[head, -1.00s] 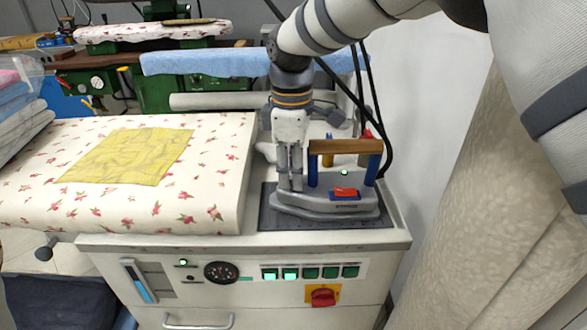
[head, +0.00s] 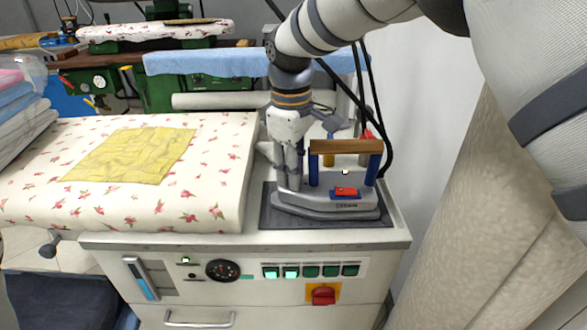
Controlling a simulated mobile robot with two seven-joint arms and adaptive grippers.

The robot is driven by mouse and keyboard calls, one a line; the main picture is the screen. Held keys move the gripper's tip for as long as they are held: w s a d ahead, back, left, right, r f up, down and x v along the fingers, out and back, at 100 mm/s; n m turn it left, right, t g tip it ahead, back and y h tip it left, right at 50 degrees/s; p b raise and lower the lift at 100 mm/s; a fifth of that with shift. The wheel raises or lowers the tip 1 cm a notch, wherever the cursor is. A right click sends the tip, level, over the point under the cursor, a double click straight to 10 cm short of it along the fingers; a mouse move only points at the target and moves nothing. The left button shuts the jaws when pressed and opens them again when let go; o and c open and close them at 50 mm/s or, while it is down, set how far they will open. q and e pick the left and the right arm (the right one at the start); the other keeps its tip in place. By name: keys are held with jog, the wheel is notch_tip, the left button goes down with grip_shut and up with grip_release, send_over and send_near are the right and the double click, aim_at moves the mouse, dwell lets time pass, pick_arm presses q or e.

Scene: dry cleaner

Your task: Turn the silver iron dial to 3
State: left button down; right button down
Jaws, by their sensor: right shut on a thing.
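The silver iron (head: 330,205) stands flat on a dark rest pad (head: 385,217) at the right end of the ironing station. It has a wooden handle (head: 346,146) on blue posts and a red switch (head: 345,191). My right gripper (head: 292,184) points down at the iron's left end, beside the handle. Its fingers are shut on the dial there, which they hide, so its number cannot be read. My left gripper is out of view.
The floral-covered board (head: 110,205) holds a yellow cloth (head: 130,155) to the left. Black cables (head: 385,135) hang behind the iron. A white wall stands to the right.

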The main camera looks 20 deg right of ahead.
jog(key=c, duration=1.3)
grip_release()
jog(key=shift+f, duration=0.1)
jog(key=r, duration=1.2)
jog(key=shift+s+a, duration=0.2)
